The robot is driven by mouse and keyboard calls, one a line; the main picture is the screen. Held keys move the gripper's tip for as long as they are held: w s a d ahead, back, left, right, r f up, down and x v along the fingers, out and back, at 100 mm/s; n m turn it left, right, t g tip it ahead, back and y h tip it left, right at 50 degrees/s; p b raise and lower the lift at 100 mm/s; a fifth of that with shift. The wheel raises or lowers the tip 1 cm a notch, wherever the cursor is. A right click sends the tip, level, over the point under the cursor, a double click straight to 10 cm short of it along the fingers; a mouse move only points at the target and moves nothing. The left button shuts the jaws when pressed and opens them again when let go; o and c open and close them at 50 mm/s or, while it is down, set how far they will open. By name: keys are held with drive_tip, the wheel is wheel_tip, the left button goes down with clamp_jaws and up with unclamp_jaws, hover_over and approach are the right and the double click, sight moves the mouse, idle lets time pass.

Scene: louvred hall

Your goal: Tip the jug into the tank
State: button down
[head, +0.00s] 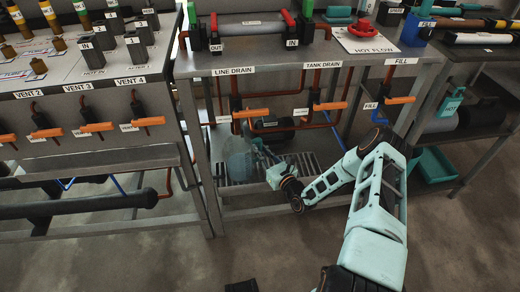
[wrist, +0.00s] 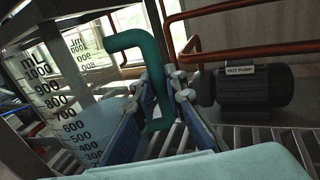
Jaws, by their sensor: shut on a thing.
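The jug (head: 238,165) is clear, with black mL marks and pale blue water in it. In the head view it stands on the slatted lower shelf under the bench. In the wrist view the jug (wrist: 68,118) fills the left side, with the water near the 600 to 700 marks. Its green handle (wrist: 154,62) runs down between my gripper's fingers. My gripper (head: 264,153) reaches in from the right and is shut on the handle; its fingers (wrist: 162,88) show in the wrist view. I cannot pick out the tank for certain.
A dark motor labelled HOT PUMP (wrist: 255,92) is right of the fingers. The TANK DRAIN valve's orange handle (head: 330,106) and the LINE DRAIN valve's orange handle (head: 251,113) are above the shelf, with copper pipes. A bench leg (head: 199,155) stands left of the jug.

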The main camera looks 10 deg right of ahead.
sight(261, 143)
drive_tip(key=shift+r+p, duration=1.7)
drive_tip(key=shift+r, duration=0.45)
drive_tip(key=shift+f, duration=0.1)
